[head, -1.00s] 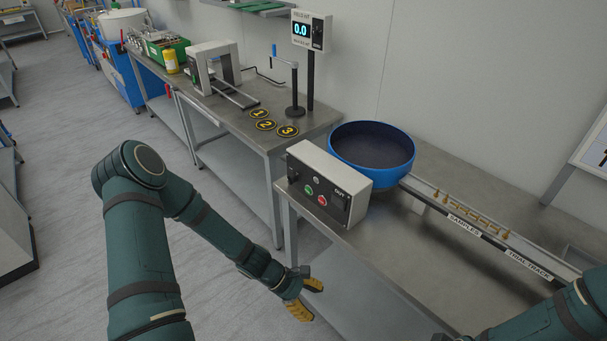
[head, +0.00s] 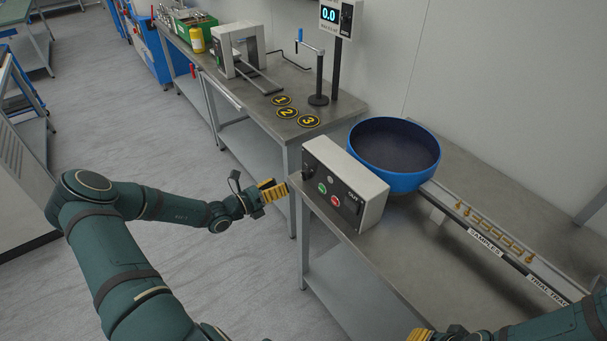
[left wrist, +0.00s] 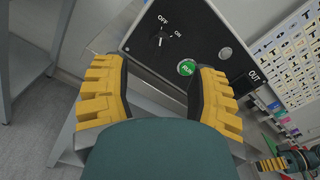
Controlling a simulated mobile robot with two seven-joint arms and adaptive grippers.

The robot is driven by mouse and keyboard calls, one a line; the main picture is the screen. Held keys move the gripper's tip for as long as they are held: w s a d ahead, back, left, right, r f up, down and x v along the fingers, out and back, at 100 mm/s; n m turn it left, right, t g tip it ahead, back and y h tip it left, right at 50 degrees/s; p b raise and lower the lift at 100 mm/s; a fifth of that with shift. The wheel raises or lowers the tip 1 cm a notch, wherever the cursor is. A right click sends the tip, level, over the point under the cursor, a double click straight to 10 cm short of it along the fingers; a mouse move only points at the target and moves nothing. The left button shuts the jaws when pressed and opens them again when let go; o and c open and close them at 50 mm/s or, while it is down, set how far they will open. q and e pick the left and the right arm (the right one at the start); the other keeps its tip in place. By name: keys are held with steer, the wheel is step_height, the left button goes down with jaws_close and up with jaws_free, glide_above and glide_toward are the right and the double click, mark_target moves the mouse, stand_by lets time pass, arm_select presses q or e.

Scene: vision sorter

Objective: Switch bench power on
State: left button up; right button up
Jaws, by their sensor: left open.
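The control box (head: 352,166) is pale with a dark front panel and stands on the right bench beside the blue bowl. Its OFF/ON knob (head: 309,171) is dark and shows larger in the left wrist view (left wrist: 160,38). I cannot be sure which mark it points at. A green RUN button (left wrist: 187,68) and a red button (head: 334,201) sit beside it. My left gripper (head: 272,190) is open and empty, just left of the box, facing the knob end of the panel without visible contact.
The blue bowl (head: 394,182) and a sample track (head: 490,235) with small brass parts lie behind and right of the box. The left bench (head: 245,105) carries numbered discs, a post and a display. The floor left of the benches is open.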

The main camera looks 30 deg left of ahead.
mark_target(303, 174)
arm_select(q)
steer(key=x, duration=0.9)
steer(key=shift+w+d, duration=0.1)
steer(key=shift+w, duration=0.1)
jaws_close()
